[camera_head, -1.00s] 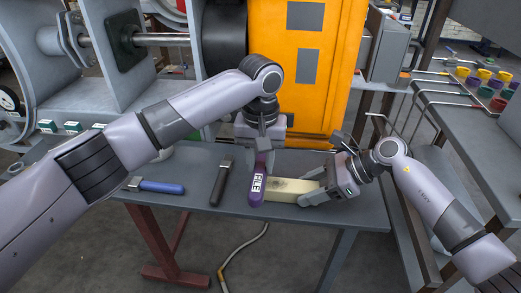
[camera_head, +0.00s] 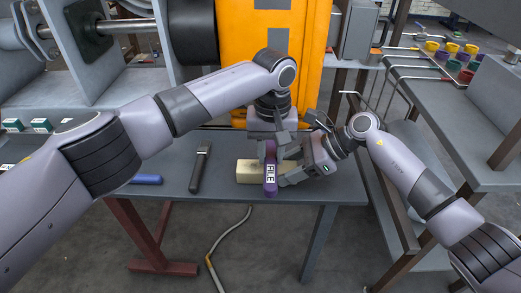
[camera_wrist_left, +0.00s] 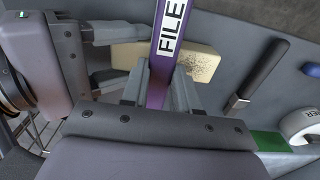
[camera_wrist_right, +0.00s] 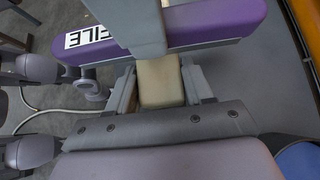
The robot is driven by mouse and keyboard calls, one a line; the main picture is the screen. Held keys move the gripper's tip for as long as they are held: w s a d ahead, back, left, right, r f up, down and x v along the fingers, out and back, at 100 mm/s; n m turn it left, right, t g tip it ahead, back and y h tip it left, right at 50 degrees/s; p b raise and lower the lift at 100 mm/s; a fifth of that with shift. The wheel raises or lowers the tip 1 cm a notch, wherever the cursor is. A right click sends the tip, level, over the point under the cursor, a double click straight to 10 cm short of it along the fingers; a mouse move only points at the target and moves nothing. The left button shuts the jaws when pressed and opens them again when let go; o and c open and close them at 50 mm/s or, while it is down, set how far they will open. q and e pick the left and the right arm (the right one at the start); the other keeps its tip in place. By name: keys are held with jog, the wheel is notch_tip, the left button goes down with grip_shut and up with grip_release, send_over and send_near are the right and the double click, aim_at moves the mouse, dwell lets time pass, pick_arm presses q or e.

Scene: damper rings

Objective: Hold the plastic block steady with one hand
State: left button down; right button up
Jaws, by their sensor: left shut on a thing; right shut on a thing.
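The cream plastic block (camera_head: 250,171) lies on the grey table, its right end between the fingers of my right gripper (camera_head: 290,172). My right gripper is shut on the block, which also shows between its fingers in the right wrist view (camera_wrist_right: 160,82). My left gripper (camera_head: 270,145) is shut on a purple tool labelled FILE (camera_head: 270,182). The file lies across the block, and I cannot tell if they touch. In the left wrist view the file (camera_wrist_left: 165,50) passes in front of the block (camera_wrist_left: 200,64), whose far end shows a dark speckled patch.
A black-handled tool (camera_head: 200,168) and a blue-handled tool (camera_head: 147,179) lie on the table (camera_head: 222,150) left of the block. An orange cabinet (camera_head: 310,60) stands behind. A rack with coloured cups (camera_head: 455,58) is at the right. The table's front edge is close to the block.

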pick_arm(q)
jog(key=a, duration=0.7)
jog(key=shift+a, duration=0.25)
notch_tip(320, 180, up, 3)
jog(key=shift+d+r, duration=0.1)
jog(key=shift+d, duration=0.05)
jog(key=shift+r, duration=2.5)
jog(key=shift+f, duration=0.25)
